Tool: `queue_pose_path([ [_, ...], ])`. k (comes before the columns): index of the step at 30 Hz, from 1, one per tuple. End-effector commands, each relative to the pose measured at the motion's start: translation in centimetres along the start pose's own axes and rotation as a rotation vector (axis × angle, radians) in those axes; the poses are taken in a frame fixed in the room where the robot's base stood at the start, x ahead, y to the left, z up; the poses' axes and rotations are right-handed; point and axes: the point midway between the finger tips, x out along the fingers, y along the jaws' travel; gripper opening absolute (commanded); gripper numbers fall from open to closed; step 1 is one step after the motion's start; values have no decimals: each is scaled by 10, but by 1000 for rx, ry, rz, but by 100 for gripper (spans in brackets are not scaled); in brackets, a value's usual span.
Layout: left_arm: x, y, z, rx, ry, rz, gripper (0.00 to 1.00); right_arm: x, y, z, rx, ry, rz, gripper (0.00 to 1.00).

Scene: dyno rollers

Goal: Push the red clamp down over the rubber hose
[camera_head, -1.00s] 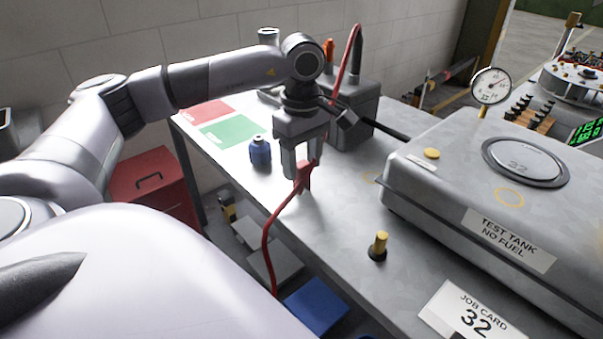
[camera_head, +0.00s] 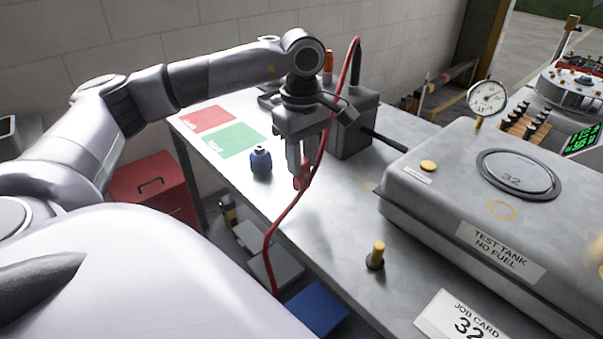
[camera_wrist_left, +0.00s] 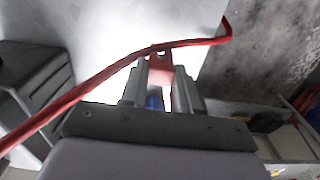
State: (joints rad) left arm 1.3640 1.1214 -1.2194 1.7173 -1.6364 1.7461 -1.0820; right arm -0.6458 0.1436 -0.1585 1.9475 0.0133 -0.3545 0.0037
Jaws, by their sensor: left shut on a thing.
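My left gripper (camera_head: 300,178) hangs over the grey bench, pointing down, its fingers shut on the small red clamp (camera_head: 302,174). In the left wrist view the clamp (camera_wrist_left: 160,70) shows between the fingertips. A long red line, hose or cable (camera_head: 323,140), runs from a grey box past the fingers and over the bench's front edge. In the wrist view the red line (camera_wrist_left: 95,82) crosses at the clamp; I cannot tell if they touch. A dark tube (camera_head: 384,141) between box and tank may be the rubber hose. My right gripper is out of view.
The grey test tank (camera_head: 480,185) stands at the right. The grey box (camera_head: 352,135) is behind the gripper. A blue bottle (camera_head: 261,160) stands left of the fingers. A brass-topped post (camera_head: 376,256) and job card (camera_head: 462,318) are nearer. Bench between fingers and post is clear.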

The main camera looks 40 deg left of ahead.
Motion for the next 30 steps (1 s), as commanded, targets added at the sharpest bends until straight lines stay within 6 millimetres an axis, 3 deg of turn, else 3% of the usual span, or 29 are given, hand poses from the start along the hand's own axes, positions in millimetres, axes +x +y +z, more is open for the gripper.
queue_pose_path([
  [19, -55, 0, 0, 0, -1, 1, 6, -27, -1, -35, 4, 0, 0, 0],
  [30, -58, 0, 0, 0, 0, 0, 6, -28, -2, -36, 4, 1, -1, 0],
])
